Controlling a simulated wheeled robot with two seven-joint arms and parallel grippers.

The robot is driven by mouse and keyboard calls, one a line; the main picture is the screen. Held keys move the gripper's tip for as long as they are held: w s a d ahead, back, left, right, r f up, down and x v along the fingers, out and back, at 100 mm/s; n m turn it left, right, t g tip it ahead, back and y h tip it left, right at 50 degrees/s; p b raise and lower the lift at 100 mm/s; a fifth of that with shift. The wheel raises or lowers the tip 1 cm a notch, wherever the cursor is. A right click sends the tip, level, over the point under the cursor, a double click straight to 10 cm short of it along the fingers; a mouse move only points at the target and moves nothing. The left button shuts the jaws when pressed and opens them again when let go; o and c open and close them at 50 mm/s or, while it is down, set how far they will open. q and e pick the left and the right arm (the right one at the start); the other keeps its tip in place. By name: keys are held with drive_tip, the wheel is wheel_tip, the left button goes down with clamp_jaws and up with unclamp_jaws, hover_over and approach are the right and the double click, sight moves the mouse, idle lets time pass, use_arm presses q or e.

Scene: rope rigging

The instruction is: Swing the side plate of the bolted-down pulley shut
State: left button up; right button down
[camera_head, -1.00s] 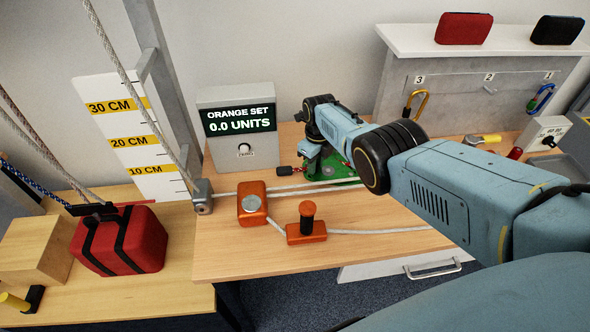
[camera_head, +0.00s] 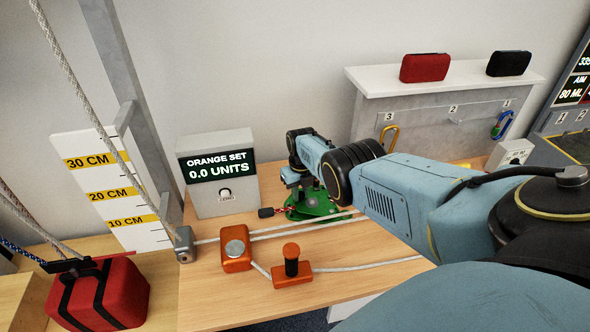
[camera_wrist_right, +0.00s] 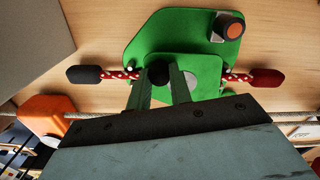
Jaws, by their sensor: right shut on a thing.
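The green pulley (camera_head: 316,208) sits on the wooden bench, right of the display box. In the right wrist view its green side plate (camera_wrist_right: 165,38) fills the middle, with a grey disc and a round black knob (camera_wrist_right: 160,72) on it. My right gripper (camera_wrist_right: 160,80) is over the plate, its two fingers shut on the black knob. In the head view my right gripper (camera_head: 294,178) is at the pulley's back left, partly hidden by its own arm. An orange bolt head (camera_wrist_right: 229,26) stands at the plate's corner. My left gripper is not in view.
Red-and-white cords run from the plate to a black handle (camera_wrist_right: 82,75) and a dark red handle (camera_wrist_right: 268,78). White rope passes an orange block (camera_head: 236,262) and an orange cleat with a post (camera_head: 292,272). A display box (camera_head: 218,180) reads 0.0 units.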

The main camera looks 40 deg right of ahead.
drive_tip(key=shift+d, duration=0.1)
drive_tip(key=c, duration=1.3)
unclamp_jaws()
drive_tip(key=shift+o, duration=0.2)
drive_tip(key=shift+r, duration=0.1)
wheel_tip(320, 180, up, 6)
drive_tip(key=p, duration=0.5)
drive_tip(key=shift+p, duration=0.3)
wheel_tip(320, 180, up, 7)
drive_tip(key=shift+s, duration=0.1)
